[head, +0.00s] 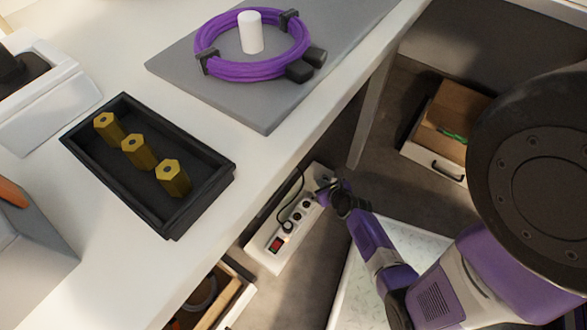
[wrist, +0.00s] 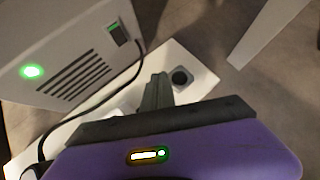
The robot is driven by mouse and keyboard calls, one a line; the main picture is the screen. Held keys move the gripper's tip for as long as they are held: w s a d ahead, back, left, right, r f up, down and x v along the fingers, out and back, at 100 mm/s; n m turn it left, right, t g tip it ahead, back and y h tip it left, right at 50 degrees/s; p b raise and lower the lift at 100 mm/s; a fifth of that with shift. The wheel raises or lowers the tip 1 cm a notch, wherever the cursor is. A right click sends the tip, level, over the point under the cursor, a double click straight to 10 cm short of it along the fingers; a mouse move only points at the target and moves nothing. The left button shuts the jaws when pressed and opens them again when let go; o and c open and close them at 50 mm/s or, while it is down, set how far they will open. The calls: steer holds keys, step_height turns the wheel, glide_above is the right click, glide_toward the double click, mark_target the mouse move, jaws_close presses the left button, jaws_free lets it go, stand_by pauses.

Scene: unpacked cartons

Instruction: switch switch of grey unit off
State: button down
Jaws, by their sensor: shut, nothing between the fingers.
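The grey unit (wrist: 75,60) shows at the upper left of the wrist view, a box with dark vent slots. A round green lamp (wrist: 32,72) glows on its face. Its switch (wrist: 117,36) is a small dark rocker with a green part at the top edge. In the head view the unit is hidden by the table. My gripper (wrist: 158,90) is shut and empty, in front of the unit and to the right of and below the switch, apart from it. In the head view my gripper (head: 327,186) is low beside the table edge.
A white power strip (head: 262,250) with a red switch (head: 275,244) lies below the table edge; it also shows under my gripper in the wrist view (wrist: 197,73). A dark cable (wrist: 75,120) runs from the unit. A table leg (head: 370,115) stands nearby.

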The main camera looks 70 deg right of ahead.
steer(key=w, duration=0.2)
steer(key=w+d+p, duration=0.1)
steer(key=w, duration=0.3)
steer(key=shift+w+d+f+p, duration=0.25)
steer(key=shift+w+d+p, duration=0.1)
steer(key=shift+w+p, duration=0.05)
steer(key=shift+w+d+f, duration=0.15)
steer(key=shift+w+f, duration=0.1)
steer(key=shift+w, duration=0.45)
steer(key=shift+p, duration=0.3)
stand_by(0.9)
steer(key=shift+w+d+p, duration=0.1)
steer(key=shift+w+p, duration=0.2)
steer(key=shift+w, duration=0.1)
steer(key=shift+w+d, duration=0.1)
steer(key=shift+w, duration=0.2)
stand_by(0.5)
stand_by(0.3)
steer(key=shift+s+a, duration=0.2)
steer(key=shift+s, duration=0.55)
